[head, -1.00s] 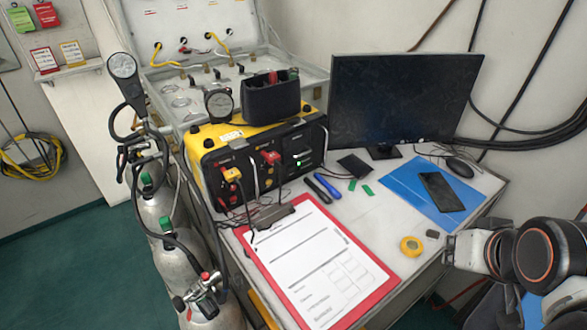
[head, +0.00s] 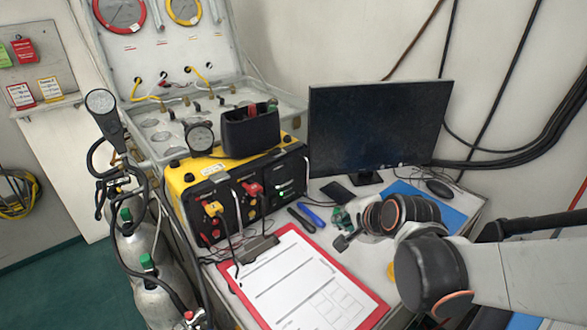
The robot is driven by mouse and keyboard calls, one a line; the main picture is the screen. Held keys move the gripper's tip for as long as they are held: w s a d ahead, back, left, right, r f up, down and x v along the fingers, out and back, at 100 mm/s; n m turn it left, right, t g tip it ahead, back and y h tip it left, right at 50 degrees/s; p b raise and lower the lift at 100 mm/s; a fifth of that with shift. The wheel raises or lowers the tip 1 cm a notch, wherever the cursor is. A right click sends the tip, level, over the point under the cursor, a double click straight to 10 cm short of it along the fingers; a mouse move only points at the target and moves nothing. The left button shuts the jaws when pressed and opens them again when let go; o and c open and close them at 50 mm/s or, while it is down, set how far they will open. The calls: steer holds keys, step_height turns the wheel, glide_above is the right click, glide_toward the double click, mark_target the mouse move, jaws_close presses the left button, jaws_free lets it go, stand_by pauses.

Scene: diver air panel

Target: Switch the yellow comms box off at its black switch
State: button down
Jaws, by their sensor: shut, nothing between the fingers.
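The yellow comms box (head: 183,178) stands at the left of the bench, its black front panel facing the front right. Yellow and red plugs with leads sit in its front, and a small green-lit spot shows on the panel's right part. The black switch is too small to make out for certain. My gripper (head: 343,240) is at the end of my arm, reaching in from the right above the bench. It is shut and empty, to the right of the box and apart from it.
A red clipboard (head: 375,313) with paper lies in front of the box. Two pens (head: 305,216) and a small black pad (head: 338,191) lie between box and gripper. A monitor (head: 375,125) stands behind. A black holder (head: 250,135) sits on the box; gas cylinders (head: 147,290) stand left.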

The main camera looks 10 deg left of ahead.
mark_target(307, 238)
steer(key=w+a+f+m, duration=0.1)
steer(key=a+f, duration=0.1)
steer(key=a, duration=0.1)
steer(key=w+a+f+m+y, duration=0.1)
steer(key=a+f+m, duration=0.1)
steer(key=f, duration=0.1)
steer(key=w+a+f+m+y, duration=0.1)
steer(key=a+f+m, duration=0.1)
steer(key=a+f, duration=0.1)
steer(key=shift+w+a, duration=0.35)
steer(key=shift+w, duration=0.05)
steer(key=shift+r, duration=0.1)
steer(key=shift+w+a+r+p, duration=0.15)
steer(key=shift+w+a+p, duration=0.1)
steer(key=shift+w+a, duration=0.8)
steer(key=shift+w+a+r+p, duration=0.2)
steer(key=shift+w+a+p, duration=0.1)
steer(key=shift+w+a, duration=0.7)
steer(key=shift+w+a+r+p, duration=0.15)
steer(key=shift+w+a+p, duration=0.1)
steer(key=shift+w+a, duration=0.8)
steer(key=shift+s+a, duration=0.1)
steer(key=shift+a, duration=0.15)
steer(key=shift+w+a+r, duration=0.1)
steer(key=shift+w+a, duration=0.1)
steer(key=shift+w+a, duration=0.2)
steer(key=shift+a, duration=0.05)
steer(key=shift+d, duration=0.1)
steer(key=shift+s+d+b, duration=0.35)
steer(key=shift+s+d, duration=0.15)
